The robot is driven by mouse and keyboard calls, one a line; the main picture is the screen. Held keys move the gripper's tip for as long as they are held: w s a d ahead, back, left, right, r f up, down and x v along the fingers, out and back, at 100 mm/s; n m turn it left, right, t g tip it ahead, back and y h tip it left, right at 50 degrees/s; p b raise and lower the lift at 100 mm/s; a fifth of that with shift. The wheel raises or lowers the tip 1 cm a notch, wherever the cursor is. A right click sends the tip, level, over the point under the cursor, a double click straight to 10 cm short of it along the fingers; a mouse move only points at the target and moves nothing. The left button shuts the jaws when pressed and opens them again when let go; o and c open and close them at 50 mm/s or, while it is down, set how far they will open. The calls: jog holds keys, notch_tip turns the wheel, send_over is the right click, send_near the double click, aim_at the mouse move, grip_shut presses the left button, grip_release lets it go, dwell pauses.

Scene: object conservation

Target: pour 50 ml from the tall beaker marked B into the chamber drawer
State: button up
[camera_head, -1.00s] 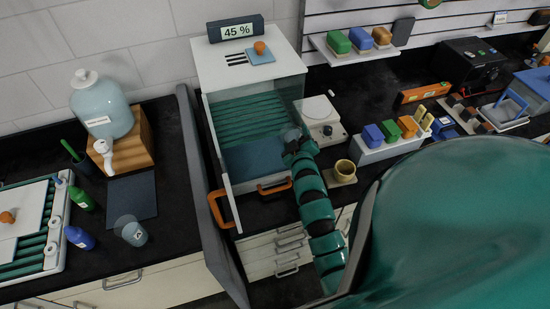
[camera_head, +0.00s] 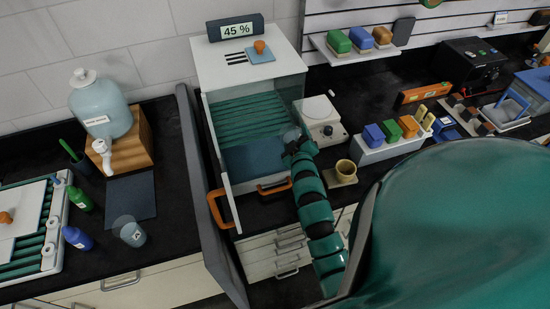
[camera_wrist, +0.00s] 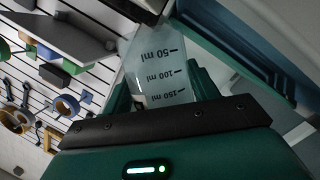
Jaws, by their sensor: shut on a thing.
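My gripper (camera_head: 291,140) is shut on a clear beaker (camera_wrist: 160,75) at the chamber's right front. In the wrist view the beaker leans between my fingers, with its 50, 100 and 150 ml marks showing; no letter B is visible on it. In the head view the beaker is small and mostly hidden by my gripper. The white chamber (camera_head: 235,66) has green slats inside and reads 45 % on top. A dark blue drawer floor (camera_head: 250,160) shows low in its front, with an orange handle (camera_head: 274,187) before it. I cannot make out any liquid in the drawer.
Another orange handle (camera_head: 219,209) stands at the chamber's left front, beside a dark upright panel (camera_head: 203,185). Another beaker (camera_head: 130,231) stands on the left bench, near a blue bottle (camera_head: 78,238).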

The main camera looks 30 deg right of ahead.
jog(key=shift+r+n+t+b, duration=0.2)
jog(key=shift+n+t+b, duration=0.2)
jog(key=shift+n+b, duration=0.4)
dwell(1.6)
jog(key=shift+a+r+n+t+h+b, duration=0.1)
jog(key=shift+r+n+t+h+b, duration=0.2)
jog(key=shift+r+n+h+b, duration=0.45)
dwell(2.6)
